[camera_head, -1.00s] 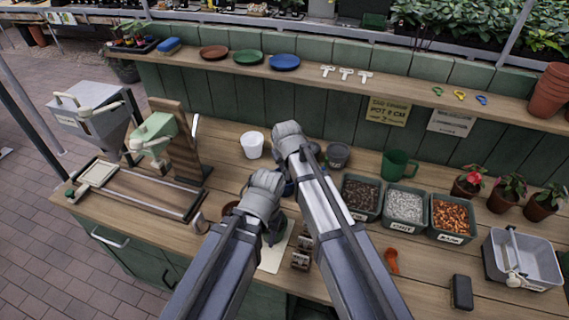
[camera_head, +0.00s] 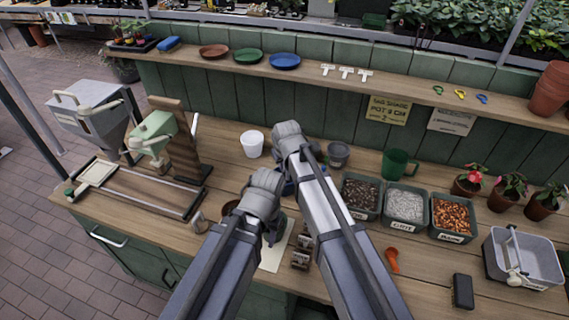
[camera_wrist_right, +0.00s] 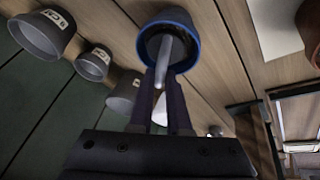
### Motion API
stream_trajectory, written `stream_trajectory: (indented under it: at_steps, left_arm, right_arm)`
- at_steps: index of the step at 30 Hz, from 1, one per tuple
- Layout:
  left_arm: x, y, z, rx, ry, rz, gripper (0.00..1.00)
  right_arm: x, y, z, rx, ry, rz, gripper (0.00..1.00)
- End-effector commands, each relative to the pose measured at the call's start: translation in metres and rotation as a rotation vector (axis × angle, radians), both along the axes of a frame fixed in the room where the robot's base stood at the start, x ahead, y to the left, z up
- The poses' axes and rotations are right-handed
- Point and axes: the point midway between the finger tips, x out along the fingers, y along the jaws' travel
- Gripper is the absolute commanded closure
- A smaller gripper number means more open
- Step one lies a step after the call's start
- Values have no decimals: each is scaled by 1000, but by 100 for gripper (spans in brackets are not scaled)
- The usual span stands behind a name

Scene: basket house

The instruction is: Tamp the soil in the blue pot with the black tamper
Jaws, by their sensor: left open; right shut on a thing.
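The blue pot (camera_wrist_right: 196,42) shows in the right wrist view, rim towards the camera, with dark soil inside. In the head view only a bit of blue (camera_head: 289,187) shows between my arms. My right gripper (camera_wrist_right: 164,88) is shut on a slim grey shaft (camera_wrist_right: 163,58), which reaches into the pot's mouth. I take it for the tamper; its black head is not visible, and I cannot tell whether it touches the soil. In the head view my right gripper (camera_head: 291,140) is over the bench. My left gripper (camera_head: 264,195) is open, lower and nearer; its fingertips are largely hidden.
A white pot (camera_head: 252,144) and a grey pot (camera_head: 338,155) stand behind my grippers. Filled bins, including the grit bin (camera_head: 404,206), stand to the right. A pale sheet (camera_head: 277,248) lies beneath my arms. Bench space at the front right is partly clear.

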Motion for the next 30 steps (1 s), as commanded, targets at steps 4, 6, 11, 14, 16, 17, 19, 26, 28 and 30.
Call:
stream_trajectory:
  at_steps: [4,6,11,14,16,17,19,26,28,30]
  left_arm:
    - [0,0,0,0,0,0,50]
    - [0,0,-1,0,0,0,50]
    - [0,0,-1,0,0,0,50]
    - [0,0,0,0,0,0,50]
    - [0,0,1,0,0,0,50]
    - [0,0,2,0,0,0,50]
    - [0,0,5,0,0,0,50]
    - [0,0,23,0,0,0,50]
    - [0,0,28,0,0,-1,50]
    - [0,0,34,0,0,-1,50]
  right_arm:
    - [-1,0,-1,0,3,0,100]
    - [-1,0,-1,0,3,0,100]
    - [-1,0,-1,0,3,0,100]
    - [-1,0,-1,0,3,0,100]
    - [-1,0,0,-1,4,0,100]
    - [-1,0,1,-1,4,0,100]
    - [-1,0,5,0,3,0,100]
    - [-1,0,23,0,2,0,100]
    - [-1,0,28,0,2,0,100]
    - [0,0,33,0,2,0,100]
